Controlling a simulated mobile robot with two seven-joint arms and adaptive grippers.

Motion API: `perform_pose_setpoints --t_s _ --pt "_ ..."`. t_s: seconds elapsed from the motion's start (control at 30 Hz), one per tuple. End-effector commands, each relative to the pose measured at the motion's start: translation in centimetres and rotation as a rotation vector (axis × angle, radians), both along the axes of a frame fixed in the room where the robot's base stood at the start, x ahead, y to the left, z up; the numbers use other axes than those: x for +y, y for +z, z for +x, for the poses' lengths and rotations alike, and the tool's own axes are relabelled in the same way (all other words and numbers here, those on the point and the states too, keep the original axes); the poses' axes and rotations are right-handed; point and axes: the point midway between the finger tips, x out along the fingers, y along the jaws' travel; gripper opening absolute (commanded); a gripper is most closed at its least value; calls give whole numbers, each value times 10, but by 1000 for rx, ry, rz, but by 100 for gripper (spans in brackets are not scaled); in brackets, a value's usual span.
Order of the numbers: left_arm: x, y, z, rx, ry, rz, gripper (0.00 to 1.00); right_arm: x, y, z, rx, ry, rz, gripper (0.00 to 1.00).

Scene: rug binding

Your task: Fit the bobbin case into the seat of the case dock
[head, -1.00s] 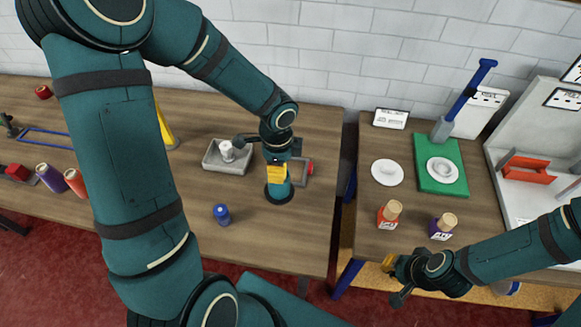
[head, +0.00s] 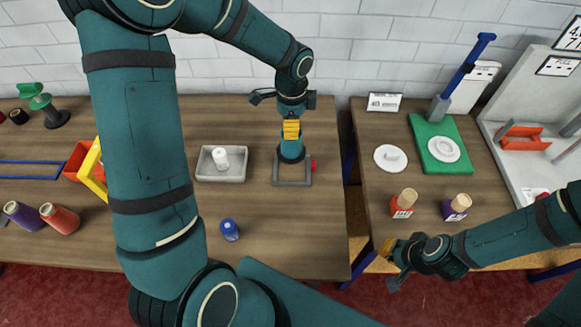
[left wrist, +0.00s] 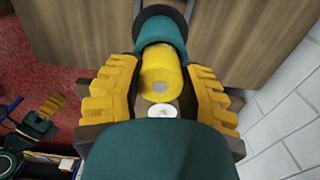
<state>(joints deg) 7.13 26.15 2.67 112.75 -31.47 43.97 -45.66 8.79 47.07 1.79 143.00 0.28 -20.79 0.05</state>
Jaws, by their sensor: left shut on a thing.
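The bobbin case (head: 291,150) is a teal cylinder with a dark ring at its lower end. My left gripper (head: 291,130) is shut on its upper part, pointing down. In the left wrist view, the yellow top of the bobbin case (left wrist: 161,72) sits between the two yellow finger pads. The case dock (head: 293,183) is a grey square frame with a red part on its right side. The case is upright over the frame's middle and hides the seat, so I cannot tell whether it is inside. My right gripper (head: 390,250) is near the right table's front edge, its opening unclear.
A grey tray (head: 205,174) with a white spool (head: 220,158) stands left of the dock. A blue spool (head: 230,230) stands nearer the front. A gap separates the tables.

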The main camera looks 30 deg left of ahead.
Motion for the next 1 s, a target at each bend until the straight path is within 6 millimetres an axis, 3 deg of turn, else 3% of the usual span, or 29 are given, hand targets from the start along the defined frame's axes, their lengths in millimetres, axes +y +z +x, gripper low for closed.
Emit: perform_pose_setpoints --t_s 0.13,0.4,0.67,0.83,1.0 --pt "-1 -5 3 0 2 -1 0 0 -1 0 0 0 0 0" --pt "-1 -51 2 3 2 -1 0 0 -4 0 1 -1 -1 0" --pt "-1 -71 3 0 3 -1 0 0 -5 0 0 0 -1 0" --pt "-1 -94 2 2 3 -1 0 0 -6 0 0 0 -1 0" --pt "-1 -100 3 -3 3 -1 0 0 -6 0 0 0 -1 0"
